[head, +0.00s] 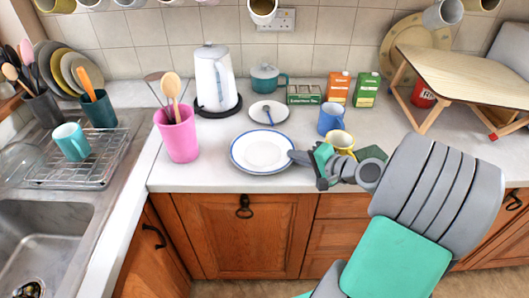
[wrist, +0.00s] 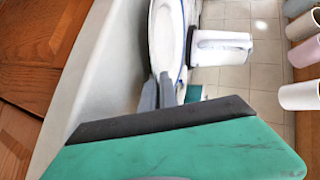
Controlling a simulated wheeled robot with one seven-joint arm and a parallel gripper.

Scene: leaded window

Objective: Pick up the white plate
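The white plate (head: 258,152) with a blue rim lies on the counter near its front edge in the head view. It also shows, seen nearly edge-on, at the top of the wrist view (wrist: 163,35). My gripper (head: 297,156) is at the plate's right rim, its fingertips overlapping the rim in the picture. In the wrist view the two grey fingers (wrist: 160,86) are close together at the plate's near edge. Whether the rim is between them or they touch it is hidden.
A blue mug (head: 331,119) and a yellow mug (head: 341,141) stand right of the plate, close to my gripper. A small saucer with a spoon (head: 281,112) is behind it. A pink utensil pot (head: 179,137) and a white kettle (head: 212,80) stand to the left.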

